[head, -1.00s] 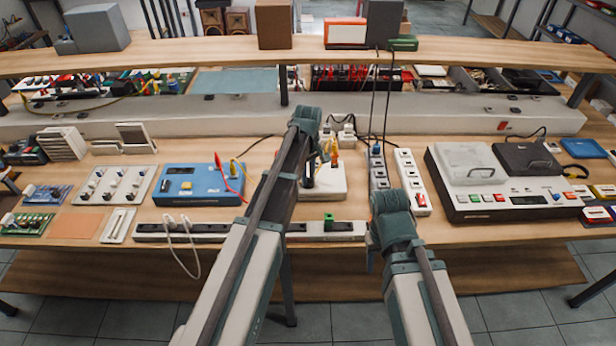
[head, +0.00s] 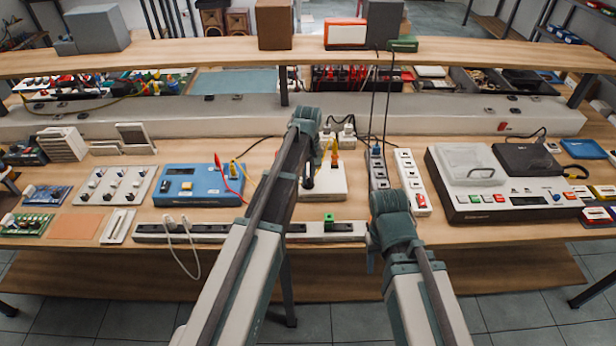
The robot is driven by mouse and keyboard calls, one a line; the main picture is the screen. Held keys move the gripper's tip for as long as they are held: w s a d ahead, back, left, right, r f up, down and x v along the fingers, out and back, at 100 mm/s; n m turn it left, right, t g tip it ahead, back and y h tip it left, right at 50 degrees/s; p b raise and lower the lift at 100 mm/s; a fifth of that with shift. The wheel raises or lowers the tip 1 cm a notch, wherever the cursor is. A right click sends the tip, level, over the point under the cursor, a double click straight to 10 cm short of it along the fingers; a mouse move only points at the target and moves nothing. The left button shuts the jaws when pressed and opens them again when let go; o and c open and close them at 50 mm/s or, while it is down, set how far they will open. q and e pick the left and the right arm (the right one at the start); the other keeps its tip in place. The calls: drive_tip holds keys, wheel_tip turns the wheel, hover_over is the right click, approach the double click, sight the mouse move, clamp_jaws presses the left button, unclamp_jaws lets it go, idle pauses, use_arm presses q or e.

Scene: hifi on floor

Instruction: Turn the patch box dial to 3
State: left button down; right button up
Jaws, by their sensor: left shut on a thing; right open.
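The patch box (head: 328,184) is a pale box at the middle of the bench, with a yellow plug (head: 334,157) standing in its back part. My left arm crosses in front of its left side. My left gripper (head: 308,177) is a small dark shape over that side, mostly hidden by the arm. It is shut at the dial's place; the dial itself, its pointer and its numbers cannot be made out. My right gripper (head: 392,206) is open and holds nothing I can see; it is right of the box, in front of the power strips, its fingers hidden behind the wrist.
A blue box (head: 199,188) with red and yellow leads stands left of my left arm. A long socket strip (head: 335,232) runs along the front edge. A large recorder-like unit (head: 500,190) fills the right.

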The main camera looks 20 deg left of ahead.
sight(308, 180)
use_arm(q)
drive_tip(key=m, duration=0.6)
drive_tip(key=shift+m, duration=0.3)
drive_tip(key=m, duration=0.5)
drive_tip(key=shift+m, duration=0.4)
drive_tip(key=c, duration=0.8)
unclamp_jaws()
drive_tip(key=shift+c, duration=0.2)
drive_tip(key=shift+r, duration=0.1)
wheel_tip(308, 180, up, 14)
drive_tip(key=p, duration=1.3)
drive_tip(key=shift+f+p, duration=0.2)
drive_tip(key=shift+p, duration=0.2)
